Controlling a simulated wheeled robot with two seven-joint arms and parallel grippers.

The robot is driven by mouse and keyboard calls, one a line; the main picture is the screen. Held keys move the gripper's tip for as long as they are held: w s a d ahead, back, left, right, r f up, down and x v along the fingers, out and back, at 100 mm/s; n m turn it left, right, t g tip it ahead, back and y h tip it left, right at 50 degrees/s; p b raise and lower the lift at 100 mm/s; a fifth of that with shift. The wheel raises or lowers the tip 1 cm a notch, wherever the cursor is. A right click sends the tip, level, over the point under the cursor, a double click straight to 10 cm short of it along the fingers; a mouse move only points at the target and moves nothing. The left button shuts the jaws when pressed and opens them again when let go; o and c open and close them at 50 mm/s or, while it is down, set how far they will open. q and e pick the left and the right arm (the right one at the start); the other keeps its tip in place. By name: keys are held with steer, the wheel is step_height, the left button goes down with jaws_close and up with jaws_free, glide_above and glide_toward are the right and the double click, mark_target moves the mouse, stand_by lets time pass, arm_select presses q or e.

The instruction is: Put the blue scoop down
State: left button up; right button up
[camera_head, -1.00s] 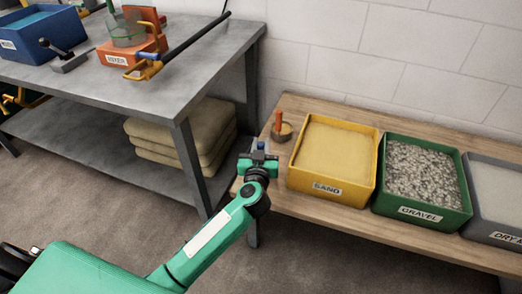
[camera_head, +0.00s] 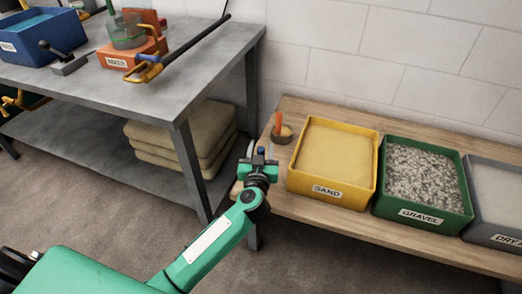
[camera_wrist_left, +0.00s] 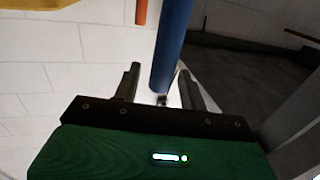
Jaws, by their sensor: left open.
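The blue scoop shows as a small blue handle (camera_head: 261,152) near the left end of the low wooden bench, and as a long blue shaft (camera_wrist_left: 173,45) in the left wrist view. Its scoop end is hidden from me. My left gripper (camera_head: 260,149) is open, at the bench's left end. In the left wrist view, its two fingers (camera_wrist_left: 158,85) stand apart, with the lower end of the blue handle between or just beyond them. I cannot tell whether they touch it. My right gripper is out of view.
An orange-handled tool (camera_head: 278,124) stands in a round holder beside the yellow sand bin (camera_head: 328,190). The green gravel bin (camera_head: 423,214) and a grey bin (camera_head: 492,236) are farther right. The grey metal table (camera_head: 190,85) and its leg are close on the left.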

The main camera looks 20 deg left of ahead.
arm_select(q)
steer(key=p+v, duration=0.2)
steer(key=v, duration=0.9)
steer(key=s+d+r+m+t+h, duration=0.2)
steer(key=s+d+r+m+h, duration=0.4)
steer(key=h, duration=0.4)
steer(key=s+d+f+m+g+h, duration=0.3)
steer(key=d+f+m+g+h, duration=0.1)
steer(key=d+f+g, duration=0.1)
steer(key=s+a+f+n+g+y, duration=0.5)
steer(key=s+a+f+g+y, duration=0.4)
steer(key=s+a+f, duration=0.6)
steer(key=shift+g, duration=1)
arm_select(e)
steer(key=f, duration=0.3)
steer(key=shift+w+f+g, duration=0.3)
arm_select(q)
steer(key=shift+d+f, duration=0.1)
steer(key=shift+f, duration=0.05)
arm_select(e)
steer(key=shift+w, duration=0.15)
